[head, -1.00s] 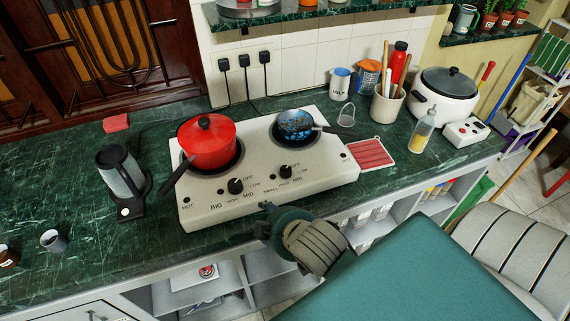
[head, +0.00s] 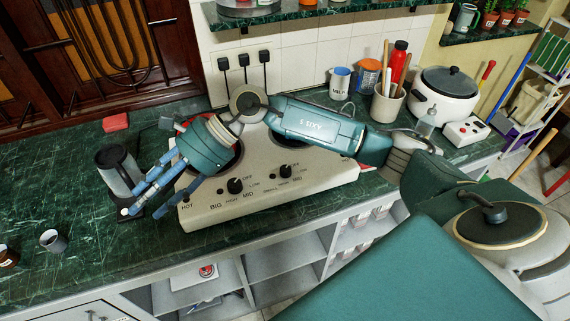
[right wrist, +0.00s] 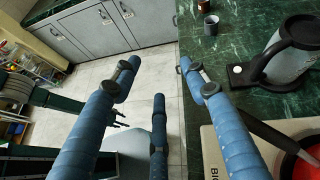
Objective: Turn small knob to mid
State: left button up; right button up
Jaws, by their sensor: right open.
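The small knob (head: 285,171) is a black dial on the right of the white stove's front panel, with OFF, LOW, MID and HIGH marks around it. Its exact setting is too small to read. The big knob (head: 235,185) sits to its left. My right gripper (head: 145,192) reaches over the stove (head: 335,178) to its left end, well left of the small knob. In the right wrist view its blue fingers (right wrist: 158,78) are spread and empty. A dark arm part of mine shows at the left there, its gripper state unclear.
A grey kettle (head: 121,170) stands close to my right fingers. A mug (head: 53,240) stands on the left counter.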

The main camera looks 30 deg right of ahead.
jog(key=w+d+f+n+h, duration=0.2)
jog(key=d+f+h, duration=0.2)
jog(key=d, duration=0.5)
jog(key=g+h, duration=0.1)
jog(key=h, duration=0.7)
send_near(286, 168)
jog(key=shift+n, duration=0.3)
notch_tip(286, 168, down, 7)
jog(key=p, duration=0.3)
jog(key=shift+s+a+f, duration=0.1)
jog(key=shift+a, duration=0.05)
jog(key=shift+f, duration=0.8)
grip_shut()
